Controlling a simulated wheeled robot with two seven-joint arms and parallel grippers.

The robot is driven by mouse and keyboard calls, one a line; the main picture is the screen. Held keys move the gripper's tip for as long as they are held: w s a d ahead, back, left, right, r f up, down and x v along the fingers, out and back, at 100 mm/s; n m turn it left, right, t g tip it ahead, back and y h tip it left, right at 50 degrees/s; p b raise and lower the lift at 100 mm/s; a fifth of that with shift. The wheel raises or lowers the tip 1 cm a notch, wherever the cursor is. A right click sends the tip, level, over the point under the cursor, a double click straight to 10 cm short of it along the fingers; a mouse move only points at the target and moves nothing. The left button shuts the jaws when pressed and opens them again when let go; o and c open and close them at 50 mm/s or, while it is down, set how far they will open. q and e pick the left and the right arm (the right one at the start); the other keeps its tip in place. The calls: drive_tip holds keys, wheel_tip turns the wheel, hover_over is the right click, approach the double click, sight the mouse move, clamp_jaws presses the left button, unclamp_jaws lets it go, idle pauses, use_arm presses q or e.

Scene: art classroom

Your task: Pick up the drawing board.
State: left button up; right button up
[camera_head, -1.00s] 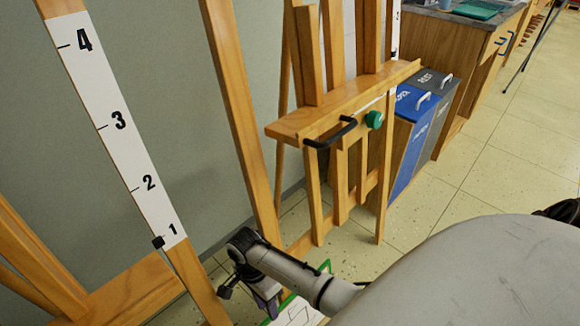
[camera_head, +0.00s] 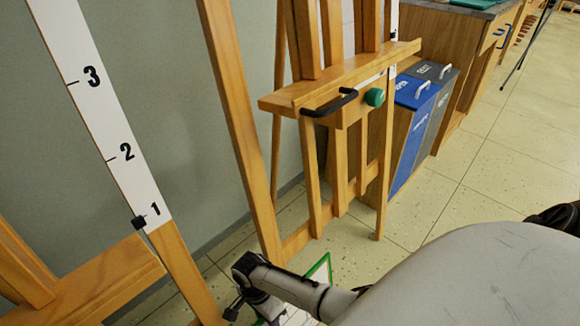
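A white board with a green edge (camera_head: 322,266), which may be the drawing board, shows low in the picture by the easel's foot. My grey and black arm (camera_head: 285,285) passes in front of it and hides much of it. A small white part also shows below the arm. I cannot tell whether my arm touches it. The arm bends down at its dark joint and runs toward the bottom edge. Neither gripper's fingertips show.
A wooden easel (camera_head: 345,88) with a black handle (camera_head: 330,104) and green knob (camera_head: 374,97) stands ahead. Another wooden frame with a numbered white strip (camera_head: 100,120) is at left. Blue (camera_head: 408,130) and grey bins (camera_head: 440,95) stand behind. Tiled floor (camera_head: 490,150) is clear at right.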

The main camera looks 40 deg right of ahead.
drive_tip(key=shift+c, duration=0.4)
clamp_jaws()
drive_tip(key=shift+r, duration=0.1)
idle(0.8)
